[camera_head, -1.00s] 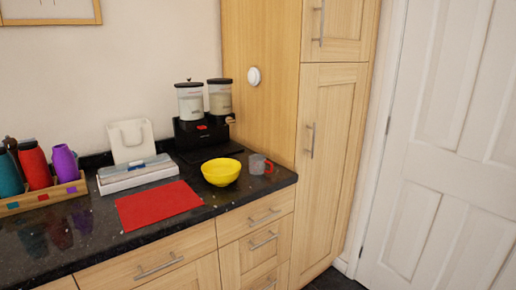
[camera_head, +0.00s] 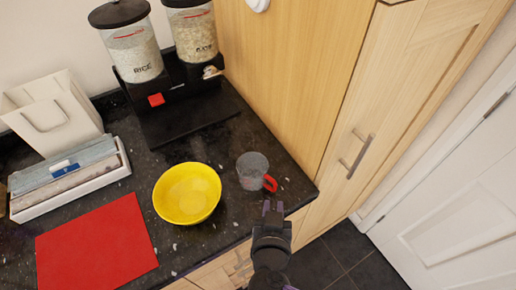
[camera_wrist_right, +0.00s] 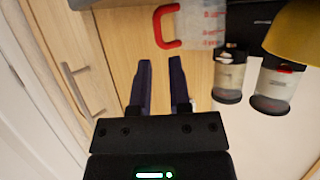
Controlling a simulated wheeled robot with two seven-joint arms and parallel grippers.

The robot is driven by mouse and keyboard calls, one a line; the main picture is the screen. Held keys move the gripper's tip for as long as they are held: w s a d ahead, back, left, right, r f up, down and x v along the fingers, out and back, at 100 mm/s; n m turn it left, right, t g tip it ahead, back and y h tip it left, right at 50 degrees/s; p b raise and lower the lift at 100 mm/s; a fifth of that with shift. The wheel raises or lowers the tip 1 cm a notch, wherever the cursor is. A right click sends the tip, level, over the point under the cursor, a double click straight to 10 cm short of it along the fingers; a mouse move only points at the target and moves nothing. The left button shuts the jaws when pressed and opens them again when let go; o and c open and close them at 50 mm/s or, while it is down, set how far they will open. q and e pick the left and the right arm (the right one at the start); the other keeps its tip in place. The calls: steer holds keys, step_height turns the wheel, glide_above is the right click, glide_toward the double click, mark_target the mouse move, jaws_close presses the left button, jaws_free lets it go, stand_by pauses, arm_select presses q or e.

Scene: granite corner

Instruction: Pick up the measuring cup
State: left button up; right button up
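The measuring cup (camera_head: 251,168) is clear grey with a red handle and stands upright on the dark counter, right of the yellow bowl. Its handle points right and toward the front edge. It also shows at the top of the right wrist view (camera_wrist_right: 207,22), with red markings and the red handle between and beyond the fingertips. My right gripper (camera_head: 272,208) is just in front of the cup at the counter edge, apart from it. In the right wrist view its two dark fingers (camera_wrist_right: 161,66) are spread with nothing between them. My left gripper is not in view.
The yellow bowl (camera_head: 188,196) stands close left of the cup. Behind is a black dispenser (camera_head: 180,105) with rice and another dry food. A red mat (camera_head: 95,246) and a white tray (camera_head: 70,190) lie left. A tall wooden cabinet (camera_head: 300,75) rises behind the cup.

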mark_target(275, 190)
steer(key=x, duration=0.1)
steer(key=b+x, duration=0.1)
steer(key=shift+w+f, duration=0.1)
steer(key=shift+f, duration=0.3)
steer(key=b+x, duration=0.1)
steer(key=x, duration=0.1)
steer(key=b+x, duration=0.1)
steer(key=x, duration=0.2)
steer(key=shift+d+f, duration=0.1)
steer(key=shift+f, duration=0.15)
steer(key=shift+w+f, duration=0.1)
steer(key=shift+w, duration=0.1)
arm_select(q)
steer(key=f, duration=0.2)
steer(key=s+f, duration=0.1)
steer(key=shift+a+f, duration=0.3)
arm_select(e)
jaws_close()
